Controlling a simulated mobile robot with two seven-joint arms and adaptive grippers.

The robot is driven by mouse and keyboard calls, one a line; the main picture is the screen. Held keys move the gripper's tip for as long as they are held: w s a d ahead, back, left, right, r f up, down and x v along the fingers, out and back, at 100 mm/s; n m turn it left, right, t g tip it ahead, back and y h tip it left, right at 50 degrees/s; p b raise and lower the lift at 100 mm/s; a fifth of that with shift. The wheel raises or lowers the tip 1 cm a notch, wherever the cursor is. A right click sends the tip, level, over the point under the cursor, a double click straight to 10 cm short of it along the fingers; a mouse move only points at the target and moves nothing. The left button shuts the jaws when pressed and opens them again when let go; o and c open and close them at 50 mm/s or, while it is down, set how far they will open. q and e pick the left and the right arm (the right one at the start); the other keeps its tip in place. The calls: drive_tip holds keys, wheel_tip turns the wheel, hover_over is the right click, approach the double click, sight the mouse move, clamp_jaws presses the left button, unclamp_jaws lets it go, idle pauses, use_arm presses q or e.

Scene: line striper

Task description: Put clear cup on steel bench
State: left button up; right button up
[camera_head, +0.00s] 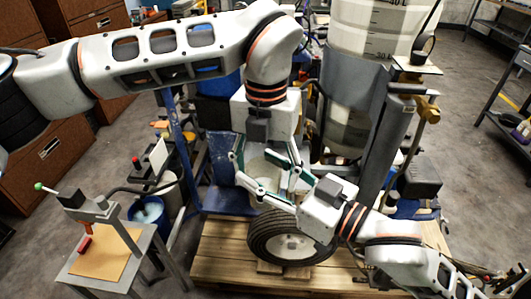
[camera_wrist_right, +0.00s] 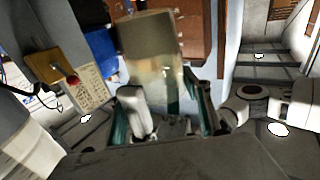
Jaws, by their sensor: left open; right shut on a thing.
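The clear cup (camera_head: 262,168) is a pale, see-through vessel near the middle of the head view. In the right wrist view it is a large translucent cup (camera_wrist_right: 150,62) between green-padded fingers. My right gripper (camera_head: 268,176) comes from the lower right and is shut on the cup. My left gripper (camera_head: 264,155) hangs over the same spot, open, with its fingers around or beside the cup; contact is unclear. A small grey metal stand (camera_head: 152,243) with a tan board on top is at lower left. A grey metal bench (camera_head: 508,92) is at the right edge. I cannot tell which is the steel bench.
A wheel (camera_head: 290,240) and wooden pallet (camera_head: 210,255) lie below the grippers. A tall graduated tank (camera_head: 365,50) stands behind my right arm. A red-handled item (camera_head: 84,244) and a lever press (camera_head: 85,205) occupy the small stand. Open concrete floor (camera_head: 465,180) is at right.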

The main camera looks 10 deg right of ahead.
use_arm(q)
drive_tip(key=shift+f, duration=2.15)
drive_tip(key=c, duration=1.4)
drive_tip(key=shift+c, duration=0.5)
use_arm(e)
drive_tip(key=o, duration=1.3)
